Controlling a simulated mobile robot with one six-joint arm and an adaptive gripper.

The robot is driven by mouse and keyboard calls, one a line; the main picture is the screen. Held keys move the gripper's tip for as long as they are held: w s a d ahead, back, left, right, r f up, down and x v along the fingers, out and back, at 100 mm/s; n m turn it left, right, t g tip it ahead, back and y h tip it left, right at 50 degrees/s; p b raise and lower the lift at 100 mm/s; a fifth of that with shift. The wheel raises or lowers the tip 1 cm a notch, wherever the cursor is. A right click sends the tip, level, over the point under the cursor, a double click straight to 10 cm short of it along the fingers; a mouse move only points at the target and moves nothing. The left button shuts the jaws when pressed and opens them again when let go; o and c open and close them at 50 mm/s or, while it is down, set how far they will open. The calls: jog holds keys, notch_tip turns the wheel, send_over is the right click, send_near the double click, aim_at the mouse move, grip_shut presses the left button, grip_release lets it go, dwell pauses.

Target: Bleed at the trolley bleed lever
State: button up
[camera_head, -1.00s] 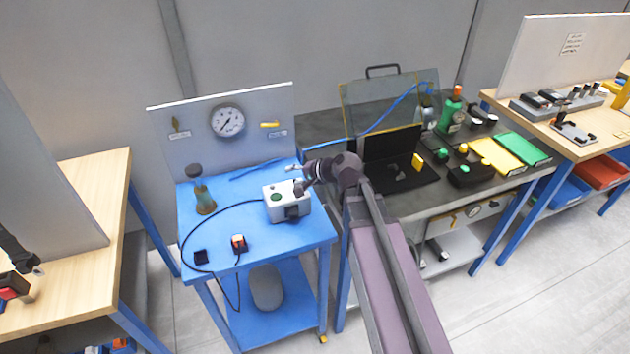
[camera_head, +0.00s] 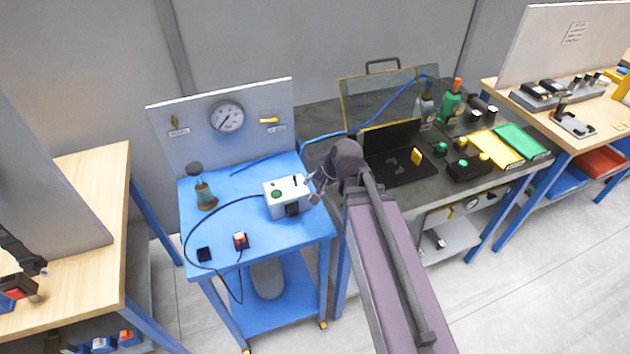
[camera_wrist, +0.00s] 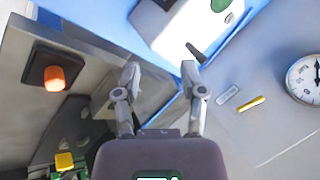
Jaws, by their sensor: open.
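The blue trolley (camera_head: 235,255) has an upright grey back panel (camera_head: 190,150). A yellow lever (camera_head: 269,120) lies roughly level on it, right of the round gauge (camera_head: 227,117), above a small label. In the wrist view the yellow lever (camera_wrist: 251,103) is right of my fingers, apart from them, with the gauge (camera_wrist: 306,78) further right. A brass fitting (camera_head: 175,122) with a label is at the panel's left; I cannot read either label. My gripper (camera_wrist: 160,72) is open and empty. In the head view my gripper (camera_head: 315,190) is just right of the white box.
The white box (camera_head: 280,207) with a green button and a small black toggle (camera_wrist: 194,52) stands on the trolley. A bottle-like fitting (camera_head: 206,195), a cable and an orange switch (camera_head: 240,240) are left of it. A dark bench (camera_head: 330,125) adjoins on the right.

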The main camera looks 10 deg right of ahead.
jog(key=shift+d, duration=0.1)
dwell(0.3)
jog(key=s+d+f+n+g+h, duration=0.2)
jog(key=s+d+n+g+h, duration=0.2)
jog(key=s+d, duration=0.4)
jog(key=shift+s+f+n, duration=0.15)
jog(key=shift+s+n, duration=0.15)
jog(key=shift+n, duration=0.3)
jog(key=shift+a, duration=0.1)
